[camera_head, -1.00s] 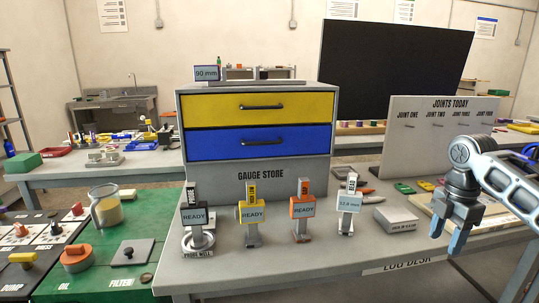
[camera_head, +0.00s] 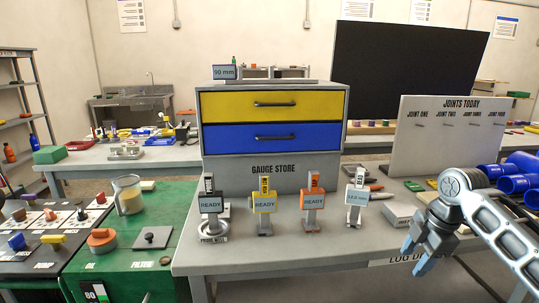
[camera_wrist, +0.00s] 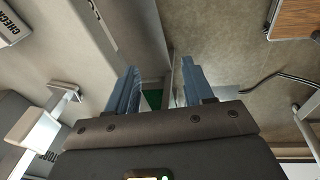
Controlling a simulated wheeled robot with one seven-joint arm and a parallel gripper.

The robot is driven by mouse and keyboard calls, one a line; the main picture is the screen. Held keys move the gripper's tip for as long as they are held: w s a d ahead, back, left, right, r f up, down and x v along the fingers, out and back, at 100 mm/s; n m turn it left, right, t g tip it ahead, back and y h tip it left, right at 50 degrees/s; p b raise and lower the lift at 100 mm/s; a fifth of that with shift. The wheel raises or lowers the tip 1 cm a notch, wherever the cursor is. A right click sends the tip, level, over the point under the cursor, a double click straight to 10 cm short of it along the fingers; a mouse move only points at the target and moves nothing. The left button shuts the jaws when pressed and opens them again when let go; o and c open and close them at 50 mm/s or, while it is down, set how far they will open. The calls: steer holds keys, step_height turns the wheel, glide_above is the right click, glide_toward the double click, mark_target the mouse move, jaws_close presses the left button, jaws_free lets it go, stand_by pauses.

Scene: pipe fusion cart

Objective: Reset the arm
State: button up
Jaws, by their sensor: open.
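My gripper (camera_head: 424,246) is at the right of the head view, over the front edge of the log desk (camera_head: 300,262). Its two blue fingers point down. In the wrist view my gripper (camera_wrist: 155,85) shows both blue fingers apart with nothing between them. My arm reaches in from the right edge. A light grey box (camera_head: 398,213) lies on the desk just left of my wrist.
Several gauges stand on the desk: one black (camera_head: 211,205), one yellow (camera_head: 264,203), one orange (camera_head: 312,203), one white (camera_head: 356,198). Behind them is the gauge store (camera_head: 275,172). Blue pipes (camera_head: 515,185) lie behind my arm. The joints board (camera_head: 447,150) stands at the back.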

steer(key=s+a+f+m+t+y, duration=0.15)
steer(key=a+f, duration=0.25)
steer(key=a, duration=0.6)
steer(key=a+f+m+t+y, duration=0.2)
steer(key=a+f+t, duration=0.1)
steer(key=a, duration=0.8)
steer(key=s+a+f+m+t, duration=0.35)
steer(key=s+a+m, duration=0.25)
steer(key=s+a, duration=0.25)
steer(key=s+d+m+t+h, duration=0.2)
steer(key=s+m, duration=0.2)
steer(key=s, duration=0.7)
steer(key=s+d+m+t+h, duration=0.15)
steer(key=s+m, duration=0.25)
steer(key=s, duration=0.7)
steer(key=s+d+r+t, duration=0.1)
steer(key=s+d+r, duration=0.4)
steer(key=s, duration=0.3)
steer(key=s+d+r+h, duration=0.1)
steer(key=s+d+r, duration=0.3)
steer(key=s+r, duration=0.4)
steer(key=shift+s+d+r+t+h, duration=0.3)
steer(key=shift+s+d+t, duration=0.1)
steer(key=shift+s, duration=0.25)
steer(key=shift+f, duration=0.1)
